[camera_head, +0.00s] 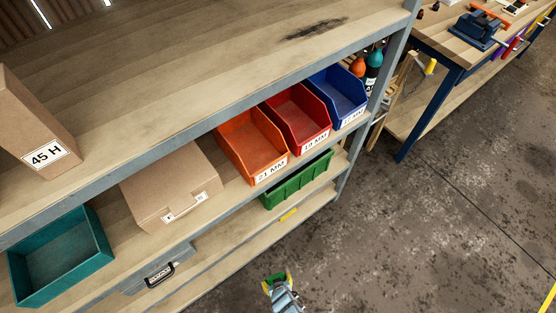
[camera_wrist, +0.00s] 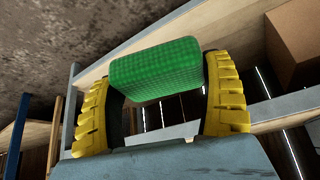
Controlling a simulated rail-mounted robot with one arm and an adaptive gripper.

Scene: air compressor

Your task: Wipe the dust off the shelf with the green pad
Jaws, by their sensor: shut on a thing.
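The shelf (camera_head: 200,65) is a wooden board with a grey metal edge. A dark dust patch (camera_head: 316,29) lies on its top board near the right end. My gripper (camera_head: 277,281) is low in front of the shelf unit, over the floor, apart from the dust. In the wrist view its yellow ribbed fingers (camera_wrist: 158,85) are shut on the green pad (camera_wrist: 156,69), one finger at each side. The pad is a rounded green block. In the head view only a small bit of the green pad (camera_head: 276,278) shows between the fingertips.
A cardboard box marked 45 H (camera_head: 35,125) stands on the top board at left. The board below holds a teal bin (camera_head: 60,255), a closed carton (camera_head: 170,185), and orange (camera_head: 250,140), red (camera_head: 296,118) and blue (camera_head: 338,95) bins. A workbench (camera_head: 450,45) stands at right. Open floor (camera_head: 420,220) lies in front.

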